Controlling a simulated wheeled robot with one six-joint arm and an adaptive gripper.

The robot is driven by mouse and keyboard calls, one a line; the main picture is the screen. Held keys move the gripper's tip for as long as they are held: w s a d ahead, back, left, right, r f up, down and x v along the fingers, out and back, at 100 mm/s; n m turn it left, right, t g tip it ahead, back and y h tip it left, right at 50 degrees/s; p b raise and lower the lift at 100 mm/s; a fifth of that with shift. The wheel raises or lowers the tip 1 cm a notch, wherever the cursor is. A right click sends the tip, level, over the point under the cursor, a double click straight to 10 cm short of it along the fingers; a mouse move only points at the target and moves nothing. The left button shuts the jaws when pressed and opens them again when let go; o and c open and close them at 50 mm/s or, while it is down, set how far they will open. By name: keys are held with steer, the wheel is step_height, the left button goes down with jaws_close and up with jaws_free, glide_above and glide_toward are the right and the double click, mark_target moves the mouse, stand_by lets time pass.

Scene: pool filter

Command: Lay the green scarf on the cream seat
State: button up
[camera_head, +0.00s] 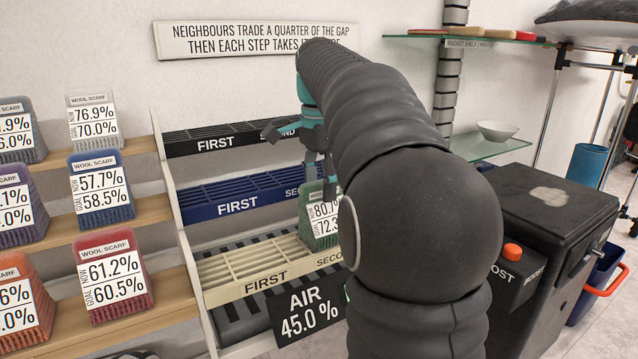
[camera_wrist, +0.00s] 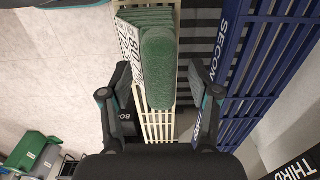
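The green scarf (camera_head: 316,217) is a folded block with a white tag reading 80.7% over 72.3%. It stands on the cream seat (camera_head: 232,266), the slatted shelf marked FIRST, toward its right part; my arm hides its right side. The scarf also shows in the wrist view (camera_wrist: 159,65), over the cream slats (camera_wrist: 158,126). My gripper (camera_head: 318,170) is just above the scarf, pointing down. In the wrist view the fingers (camera_wrist: 158,72) are spread, one on each side of the scarf, with a clear gap on the right.
A navy rack (camera_head: 240,193) and a black rack (camera_head: 228,138) rise behind the cream seat. An AIR 45.0% sign (camera_head: 308,310) is in front. Wooden shelves (camera_head: 150,212) with several tagged scarves are at left. A dark machine with an orange button (camera_head: 512,251) is at right.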

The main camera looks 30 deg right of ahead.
steer(key=shift+r, duration=3.75)
